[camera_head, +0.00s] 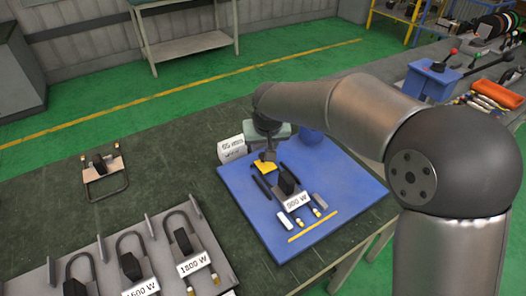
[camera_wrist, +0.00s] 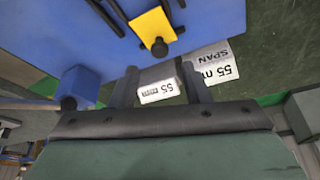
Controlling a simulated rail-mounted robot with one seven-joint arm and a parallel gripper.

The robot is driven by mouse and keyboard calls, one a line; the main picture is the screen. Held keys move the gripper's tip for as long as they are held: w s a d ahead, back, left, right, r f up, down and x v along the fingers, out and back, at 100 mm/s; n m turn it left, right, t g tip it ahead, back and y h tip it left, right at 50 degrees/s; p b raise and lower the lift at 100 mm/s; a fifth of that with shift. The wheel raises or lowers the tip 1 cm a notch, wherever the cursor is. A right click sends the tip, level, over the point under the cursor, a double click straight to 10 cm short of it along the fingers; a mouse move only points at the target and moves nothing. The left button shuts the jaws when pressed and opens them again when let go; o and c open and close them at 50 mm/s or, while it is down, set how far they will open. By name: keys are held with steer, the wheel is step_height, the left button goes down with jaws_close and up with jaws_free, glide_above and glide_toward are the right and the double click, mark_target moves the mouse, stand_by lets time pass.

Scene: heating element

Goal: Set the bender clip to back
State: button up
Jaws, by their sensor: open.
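The yellow bender clip (camera_head: 265,166) is at the far edge of the blue board (camera_head: 240,200). In the wrist view the clip (camera_wrist: 150,25) is a yellow plate with a black knob at one end, ahead of the fingertips. My gripper (camera_wrist: 158,72) is open, its two dark fingers apart. In the head view my gripper (camera_head: 267,148) is just behind the clip and partly hidden by my arm. No contact with the clip shows.
White 55 mm span labels (camera_wrist: 212,62) show by the fingers; the white block (camera_head: 231,148) stands left of my gripper. A blue block (camera_wrist: 80,88) with a dark knob is nearby. A rack of elements (camera_head: 150,255) is front left.

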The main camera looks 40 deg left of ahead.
mark_target(263, 155)
steer(key=x, duration=0.6)
steer(key=shift+w+a+f+p, duration=0.1)
steer(key=shift+a+f+p, duration=0.05)
steer(key=shift+f+p, duration=0.15)
